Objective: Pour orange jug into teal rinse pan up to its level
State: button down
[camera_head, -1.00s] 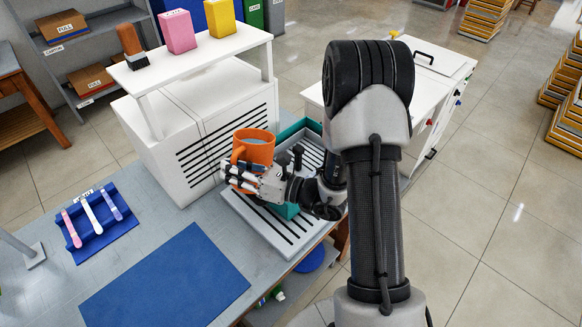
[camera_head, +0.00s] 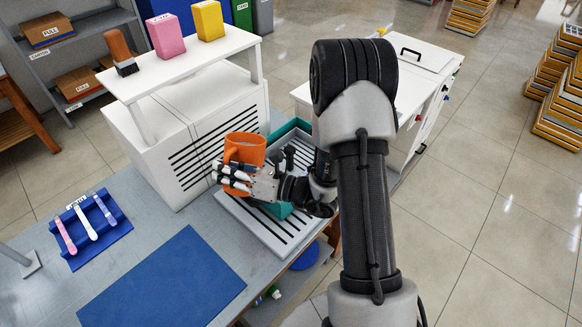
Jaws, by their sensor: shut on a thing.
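The orange jug (camera_head: 247,149) is held up in front of the white slatted cabinet and looks tilted. Its handle side shows toward the camera, and the contents of its mouth are not visible. My gripper (camera_head: 233,178) is shut on the lower part of the jug. Teal parts show below my gripper (camera_head: 276,209) and behind it to the right (camera_head: 291,128). My gripper and arm cover much between them, so I cannot tell whether they are one rinse pan. The pan's inside and level are hidden, and no stream is visible.
A grey ribbed drain tray (camera_head: 262,231) lies under the gripper at the table's edge. The white cabinet (camera_head: 190,145) with its raised shelf stands close behind the jug. A blue mat (camera_head: 165,280) and a blue holder with several coloured strips (camera_head: 90,228) lie on the left.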

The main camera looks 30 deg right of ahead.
aim_at(225, 159)
jog(key=shift+r+p, duration=0.3)
jog(key=shift+w+d+r+m+p, duration=0.1)
jog(key=shift+r+m+p, duration=0.1)
jog(key=shift+m+p, duration=0.3)
jog(key=shift+r, duration=0.15)
dwell(0.5)
jog(key=shift+w+d+r+m+p, duration=0.1)
jog(key=shift+d+r+m+p, duration=0.1)
jog(key=shift+m+p, duration=0.4)
jog(key=shift+r+p, duration=0.1)
jog(key=shift+p, duration=0.25)
jog(key=shift+w+d+r+m+p, duration=0.1)
jog(key=shift+w+r+m+p, duration=0.05)
jog(key=shift+m+p, duration=0.25)
jog(key=shift+w+d+r+m+p, duration=0.2)
jog(key=shift+w+d+m+p, duration=0.05)
jog(key=shift+m+p, duration=0.45)
dwell(0.7)
